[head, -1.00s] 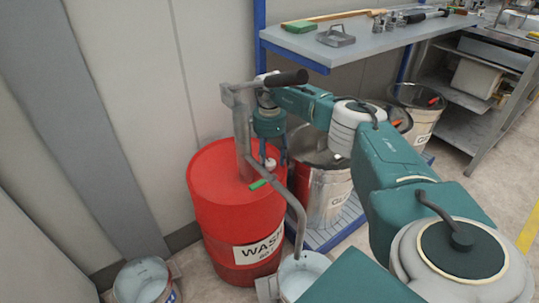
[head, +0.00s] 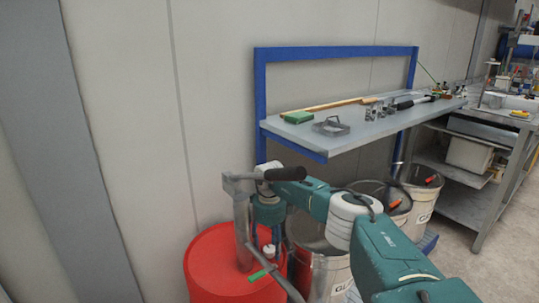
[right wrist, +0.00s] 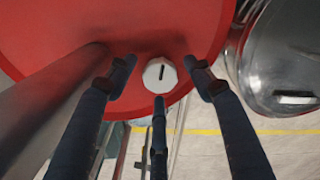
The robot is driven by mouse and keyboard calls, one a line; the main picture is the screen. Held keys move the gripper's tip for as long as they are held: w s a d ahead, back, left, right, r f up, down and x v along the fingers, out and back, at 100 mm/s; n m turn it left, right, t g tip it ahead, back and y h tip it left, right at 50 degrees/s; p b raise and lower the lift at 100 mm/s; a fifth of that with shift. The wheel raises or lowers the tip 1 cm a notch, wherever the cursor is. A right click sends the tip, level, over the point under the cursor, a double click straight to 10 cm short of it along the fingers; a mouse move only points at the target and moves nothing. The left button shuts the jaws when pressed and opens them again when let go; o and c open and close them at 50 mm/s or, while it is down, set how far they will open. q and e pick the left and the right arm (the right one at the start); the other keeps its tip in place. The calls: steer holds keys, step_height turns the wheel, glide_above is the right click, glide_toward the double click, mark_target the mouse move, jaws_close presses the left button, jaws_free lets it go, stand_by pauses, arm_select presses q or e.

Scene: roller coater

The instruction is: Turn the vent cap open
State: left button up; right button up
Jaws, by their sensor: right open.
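The vent cap (right wrist: 160,74) is a small white faceted knob with a dark slot on top of the red drum. It lies between the fingertips of my right gripper (right wrist: 157,80) in the right wrist view. These dark fingers are spread around the cap with gaps, and the gripper is open and empty. The slot runs nearly up and down in that view. In the head view, my right gripper (head: 270,232) points down just above the cap (head: 268,250), which shows small and partly hidden. My left gripper is not in view.
The red drum (head: 212,268) carries an upright grey pump pipe (head: 242,228) with a dark handle, close beside my right gripper. Metal bins (head: 325,270) stand right of the drum. A blue-framed shelf (head: 370,128) with tools is behind.

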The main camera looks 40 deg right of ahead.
steer(key=m, duration=0.6)
steer(key=shift+p, duration=0.3)
steer(key=m, duration=0.6)
steer(key=shift+m, duration=0.3)
steer(key=m+b, duration=0.1)
steer(key=m, duration=0.3)
steer(key=shift+f+m, duration=0.15)
steer(key=shift+m, duration=0.25)
steer(key=m+b, duration=0.2)
steer(key=m, duration=0.1)
steer(key=shift+f+m, duration=0.1)
steer(key=shift+m, duration=0.2)
steer(key=m+b, duration=0.1)
steer(key=r+m+b, duration=0.1)
steer(key=m, duration=0.1)
step_height(320, 180, up, 10)
steer(key=r+p, duration=0.1)
steer(key=p, duration=0.1)
step_height(320, 180, up, 21)
steer(key=p, duration=2.2)
glide_above(269, 248)
steer(key=shift+s+a+r, duration=0.2)
steer(key=shift+s, duration=0.15)
steer(key=shift+f, duration=0.1)
